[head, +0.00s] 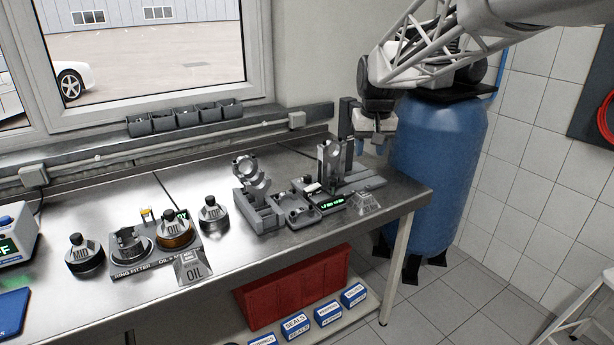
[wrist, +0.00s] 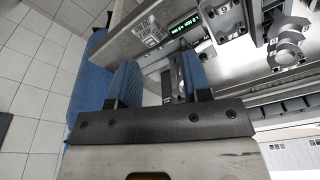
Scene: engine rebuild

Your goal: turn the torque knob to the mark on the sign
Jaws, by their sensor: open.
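My gripper (head: 375,147) hangs at the right end of the bench, by the fixture with the green display (head: 331,202). Its blue fingers are apart in the wrist view (wrist: 160,85), with a narrow grey-black part (wrist: 169,85) showing between them. I cannot tell whether they touch it. A small tilted grey sign (head: 365,202) stands at the bench's front edge, in front of the fixture. The sign also shows in the wrist view (wrist: 149,36), its lettering too small to read. I cannot clearly pick out the torque knob or its mark.
A grey upright holder (head: 331,163) and a ring-topped stand (head: 250,185) are left of my gripper. Further left are the ring fitter tray (head: 125,270), lidded pots and an OIL sign (head: 193,270). A blue tank (head: 435,170) stands beyond the bench's right end.

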